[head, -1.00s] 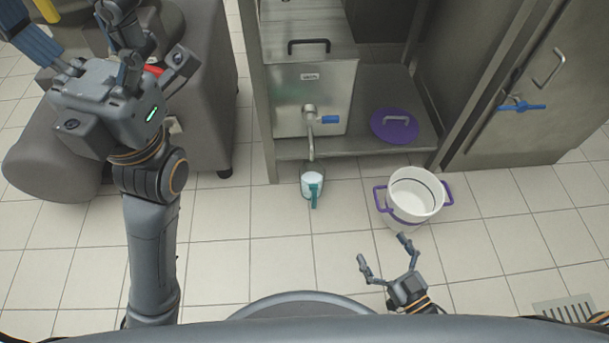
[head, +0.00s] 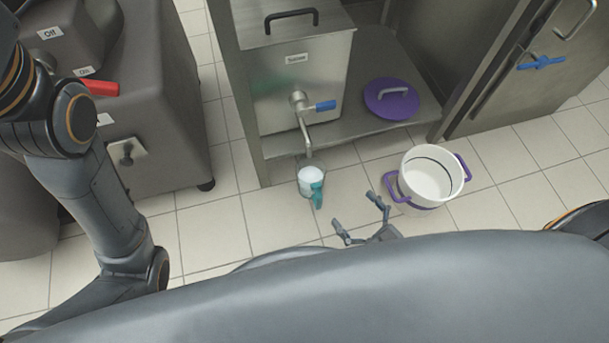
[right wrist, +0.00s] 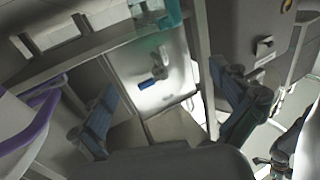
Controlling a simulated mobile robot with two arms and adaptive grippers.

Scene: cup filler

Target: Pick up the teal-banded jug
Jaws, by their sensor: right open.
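The teal-banded jug (head: 311,176) stands under the spout on the tiled floor, in the middle of the head view. It looks clear with something white inside, and its teal handle faces the front. My right gripper (head: 354,210) is open and empty, to the right and in front of the jug, apart from it. In the right wrist view the open fingers (right wrist: 165,88) have nothing between them. A teal patch at the top edge there may be part of the jug; I cannot tell. My left gripper is out of view.
A steel dispenser (head: 300,85) with a blue-handled tap (head: 312,107) stands behind the jug. A white pot (head: 430,180) with purple handles is to the right of my right gripper. A purple lid (head: 388,104) lies on the steel shelf. Floor left of the jug is clear.

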